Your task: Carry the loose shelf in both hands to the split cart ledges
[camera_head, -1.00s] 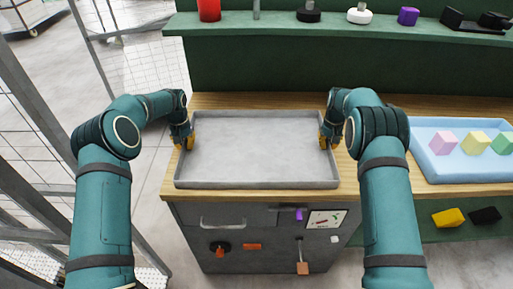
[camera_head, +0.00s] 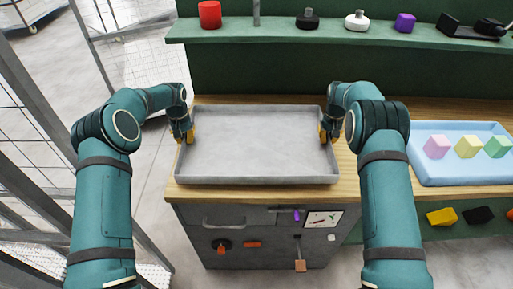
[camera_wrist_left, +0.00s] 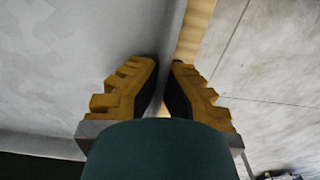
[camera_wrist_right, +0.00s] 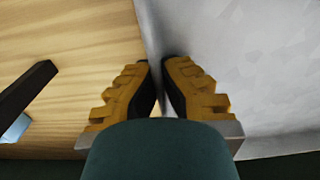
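The loose shelf (camera_head: 258,150) is a grey, shallow tray with a low rim, level at the left end of the wooden worktop in the head view. Whether a small gap separates it from the wood is unclear. My left gripper (camera_head: 188,135) is at its left rim; in the left wrist view its yellow fingers (camera_wrist_left: 163,88) lie on both sides of the rim, closed on it. My right gripper (camera_head: 327,130) is at the right rim; in the right wrist view its fingers (camera_wrist_right: 163,88) pinch that rim the same way. No split cart ledges are identifiable in view.
A blue tray (camera_head: 428,178) with pastel blocks stands on the worktop (camera_head: 372,185) at right. A green shelf (camera_head: 290,30) with small items runs behind. Wire mesh fencing (camera_head: 40,130) stands at left, with open floor (camera_head: 140,190) beyond the worktop's left end.

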